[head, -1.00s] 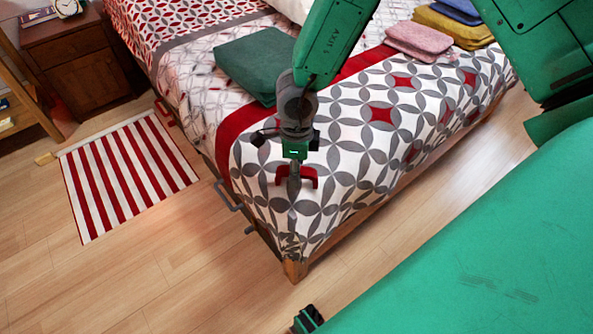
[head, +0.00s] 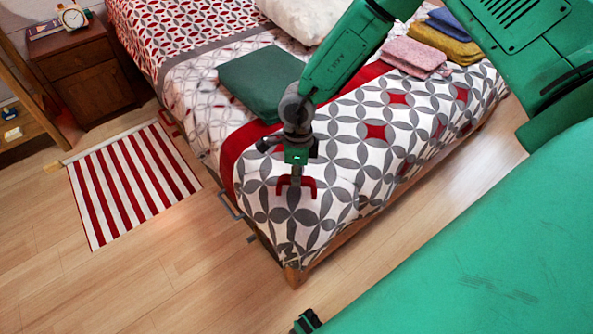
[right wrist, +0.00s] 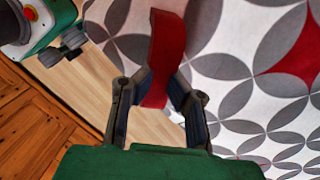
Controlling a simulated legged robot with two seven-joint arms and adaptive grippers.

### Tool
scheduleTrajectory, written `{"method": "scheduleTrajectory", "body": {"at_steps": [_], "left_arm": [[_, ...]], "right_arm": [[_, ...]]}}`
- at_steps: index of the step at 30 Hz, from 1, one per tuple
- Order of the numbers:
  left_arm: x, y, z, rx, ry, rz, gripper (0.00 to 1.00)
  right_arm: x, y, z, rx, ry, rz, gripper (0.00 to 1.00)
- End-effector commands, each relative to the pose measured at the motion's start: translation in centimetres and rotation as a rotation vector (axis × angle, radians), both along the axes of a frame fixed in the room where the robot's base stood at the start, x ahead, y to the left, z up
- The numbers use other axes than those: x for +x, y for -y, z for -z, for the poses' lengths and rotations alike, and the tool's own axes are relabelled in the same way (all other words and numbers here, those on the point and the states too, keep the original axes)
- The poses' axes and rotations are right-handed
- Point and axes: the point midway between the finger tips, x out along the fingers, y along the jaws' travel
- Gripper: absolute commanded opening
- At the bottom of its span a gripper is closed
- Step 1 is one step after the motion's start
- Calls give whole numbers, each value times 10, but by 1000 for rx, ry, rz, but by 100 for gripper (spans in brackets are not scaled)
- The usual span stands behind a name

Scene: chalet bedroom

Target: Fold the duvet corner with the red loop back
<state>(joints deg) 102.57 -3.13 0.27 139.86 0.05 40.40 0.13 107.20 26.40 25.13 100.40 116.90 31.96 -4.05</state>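The duvet (head: 350,165), white with grey petals and red diamonds, lies over the bed, and its near corner hangs at the bed's foot. A red loop (head: 309,184) stands up from the duvet near that corner. My right gripper (head: 296,188) points down at the loop from above. In the right wrist view the red loop (right wrist: 168,45) rises between the two fingers of my right gripper (right wrist: 160,92), whose tips close in on its lower part. The duvet (right wrist: 235,65) there looks flat.
A folded green cloth (head: 262,82) lies on the bed behind the gripper. A striped rug (head: 133,183) and a nightstand (head: 85,70) are at left; the wooden floor in front is clear.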

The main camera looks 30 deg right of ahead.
Motion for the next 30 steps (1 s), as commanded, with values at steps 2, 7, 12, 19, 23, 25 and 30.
{"method": "scheduleTrajectory", "body": {"at_steps": [2,7,12,19,23,25,30], "left_arm": [[0,0,0,0,-1,0,40],[0,0,1,0,-1,0,40],[0,0,-10,0,-1,0,40],[0,0,-5,0,-1,0,40],[0,0,-5,0,-1,0,40],[0,0,-3,0,-1,0,40],[0,0,12,0,-1,0,40]], "right_arm": [[0,1,1,1,-1,0,0],[0,1,1,1,-2,0,0],[8,8,-8,51,-56,12,0],[13,12,-14,94,-108,1,0],[13,12,-14,90,-108,-1,0],[14,13,-14,94,-114,2,0],[25,22,-17,157,-183,6,0]]}}
